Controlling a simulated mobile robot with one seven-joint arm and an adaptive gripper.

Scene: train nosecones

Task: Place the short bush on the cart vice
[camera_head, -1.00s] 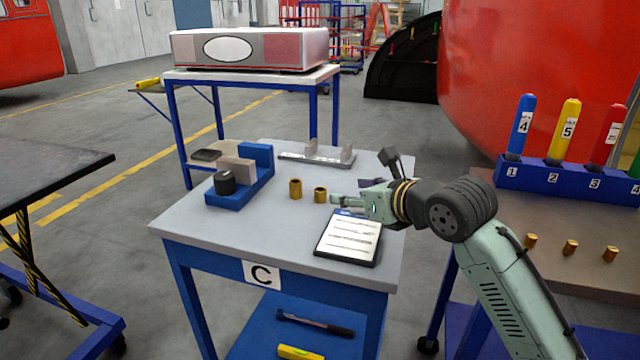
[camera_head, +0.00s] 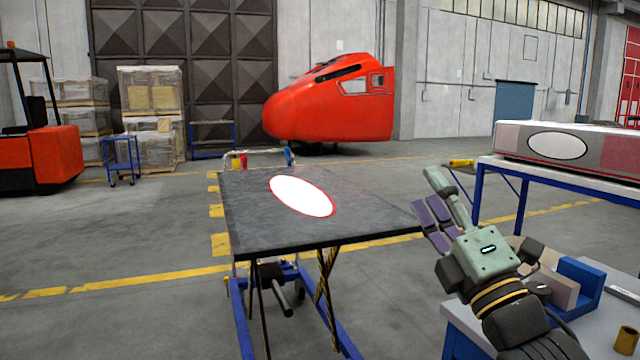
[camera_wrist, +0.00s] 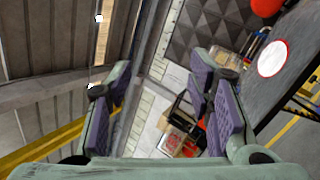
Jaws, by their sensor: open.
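My gripper (camera_head: 442,208) is open and raised, pointing up and left, in front of the near right corner of a dark table. In the wrist view, its fingers (camera_wrist: 165,88) are spread with nothing between them. The vice (camera_head: 582,285), blue with a beige block and a black knob, sits on the grey cart top, partly hidden behind my wrist. No bush is in its visible part. A brass bush (camera_head: 627,340) stands on the cart at the right edge of the head view. I cannot tell whether it is the short one.
The dark table (camera_head: 350,225) has a white oval with a red rim (camera_head: 302,196) on top. The grey cart top (camera_head: 600,325) is cut off at lower right. A red and white panel (camera_head: 570,145) lies on a blue-framed stand. Open floor lies left of the table.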

